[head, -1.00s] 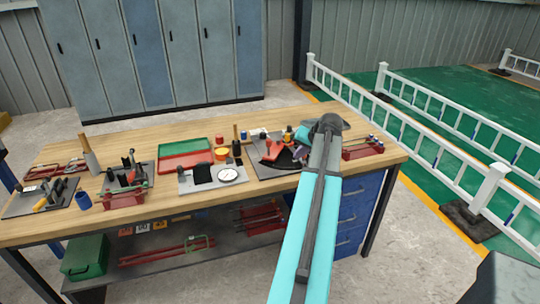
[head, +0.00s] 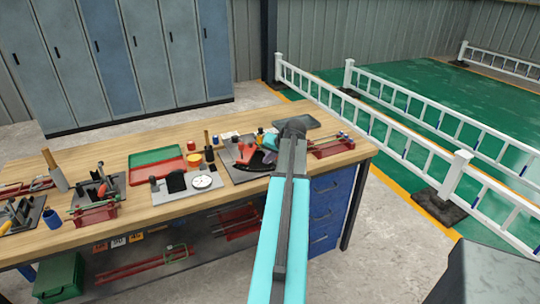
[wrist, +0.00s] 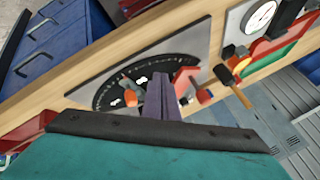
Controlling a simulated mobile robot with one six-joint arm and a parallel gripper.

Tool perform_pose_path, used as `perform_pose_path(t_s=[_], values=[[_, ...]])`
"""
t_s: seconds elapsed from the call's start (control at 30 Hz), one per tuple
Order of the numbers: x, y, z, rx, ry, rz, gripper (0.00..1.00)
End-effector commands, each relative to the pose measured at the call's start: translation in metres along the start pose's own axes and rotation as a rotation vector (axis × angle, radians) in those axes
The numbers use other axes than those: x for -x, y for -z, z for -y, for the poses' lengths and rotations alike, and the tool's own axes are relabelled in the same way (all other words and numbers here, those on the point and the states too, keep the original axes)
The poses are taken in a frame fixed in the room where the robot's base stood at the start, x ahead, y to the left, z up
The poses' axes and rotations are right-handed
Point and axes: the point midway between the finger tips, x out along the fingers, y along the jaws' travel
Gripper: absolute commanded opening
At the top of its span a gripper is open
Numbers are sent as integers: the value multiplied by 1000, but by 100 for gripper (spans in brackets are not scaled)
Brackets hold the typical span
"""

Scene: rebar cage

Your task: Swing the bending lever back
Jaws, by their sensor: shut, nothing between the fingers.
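The bender's grey base plate (head: 247,174) lies on the workbench, left of my arm's end in the head view. Its red bending lever (head: 243,154) stands out on it. In the wrist view the plate has a black dial with white marks (wrist: 113,92), and part of the red lever (wrist: 186,80) shows just right of my fingers. An orange knob (wrist: 130,97) is left of them. My gripper (wrist: 159,84) is shut and empty, in front of the dial. I cannot tell whether it touches the lever. My arm hides part of the plate in the head view.
The wooden workbench (head: 140,207) also holds a white-dial gauge (head: 202,182), a green tray (head: 156,157), a red tray (head: 157,173) and a red rack (head: 333,147) near the right end. A hammer (wrist: 236,88) is near the plate. White railings (head: 400,133) stand to the right.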

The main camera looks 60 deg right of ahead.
Motion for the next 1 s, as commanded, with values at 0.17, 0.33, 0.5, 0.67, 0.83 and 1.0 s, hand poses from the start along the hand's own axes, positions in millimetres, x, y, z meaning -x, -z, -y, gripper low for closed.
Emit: perform_pose_path(t_s=[0.17,0.33,0.5,0.67,0.83,1.0], values=[[-20,1,1,0,1,2,0],[-40,1,2,0,1,2,0],[-60,1,2,0,1,2,0],[-68,1,21,3,1,1,0],[-76,0,33,2,1,1,0],[-79,0,37,2,1,0,0]])
